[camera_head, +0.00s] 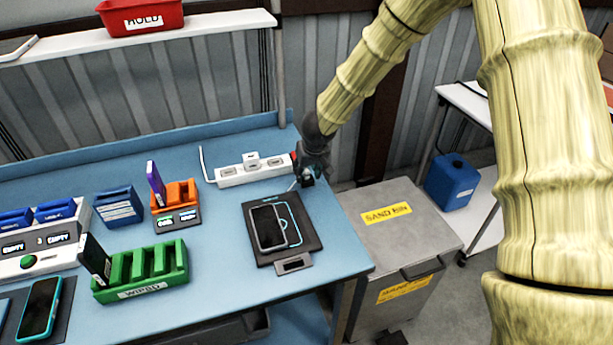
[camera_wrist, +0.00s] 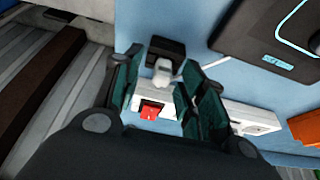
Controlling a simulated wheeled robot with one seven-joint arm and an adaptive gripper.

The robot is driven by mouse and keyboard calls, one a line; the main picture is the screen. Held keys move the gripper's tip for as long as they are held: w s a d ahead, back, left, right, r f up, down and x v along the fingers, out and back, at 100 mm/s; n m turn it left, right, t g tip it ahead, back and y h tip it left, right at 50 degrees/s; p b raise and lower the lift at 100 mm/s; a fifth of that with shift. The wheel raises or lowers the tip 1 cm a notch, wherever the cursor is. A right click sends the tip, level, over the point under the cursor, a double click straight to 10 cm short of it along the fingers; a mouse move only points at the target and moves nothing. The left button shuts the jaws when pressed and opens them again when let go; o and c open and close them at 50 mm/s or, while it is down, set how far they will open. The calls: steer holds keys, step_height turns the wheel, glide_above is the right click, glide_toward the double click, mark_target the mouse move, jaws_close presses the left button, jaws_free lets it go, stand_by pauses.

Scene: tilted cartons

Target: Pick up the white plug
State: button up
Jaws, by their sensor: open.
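A small white plug-like piece (camera_wrist: 163,73) shows in the wrist view between my open fingers, against a dark block. I cannot tell whether the fingers touch it. My gripper (camera_head: 307,178) is at the right end of the white power strip (camera_head: 229,177), low over the blue table; its fingers also show in the wrist view (camera_wrist: 163,85). The strip's red switch (camera_wrist: 151,109) lies just below the white piece in the wrist view. Another white block (camera_head: 251,157) sits on the strip's middle in the head view. My gripper hides much of the piece there.
A black pad with a phone (camera_head: 268,227) lies in front of the strip. An orange holder (camera_head: 177,194) and a green rack (camera_head: 142,270) stand to the left. A grey sand bin (camera_head: 405,235) stands beyond the table's right edge. A wall rises behind.

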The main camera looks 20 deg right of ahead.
mark_target(308, 172)
steer(key=shift+s+r, duration=0.2)
steer(key=shift+r, duration=0.1)
steer(key=shift+c, duration=1)
steer(key=c, duration=0.7)
steer(key=shift+r+p, duration=0.3)
steer(key=shift+r, duration=0.95)
steer(key=s+a+b, duration=0.1)
steer(key=s, duration=0.4)
steer(key=s+a+r+b, duration=0.1)
steer(key=s, duration=0.4)
steer(key=s+a+r+b, duration=0.1)
steer(key=s+b, duration=0.1)
steer(key=s, duration=0.3)
steer(key=shift+s+a+r, duration=0.15)
steer(key=shift+s+a, duration=0.15)
steer(key=shift+a, duration=0.05)
steer(key=shift+r+p, duration=0.75)
steer(key=shift+p, duration=0.45)
steer(key=shift+r+p, duration=1.5)
steer(key=shift+p, duration=0.8)
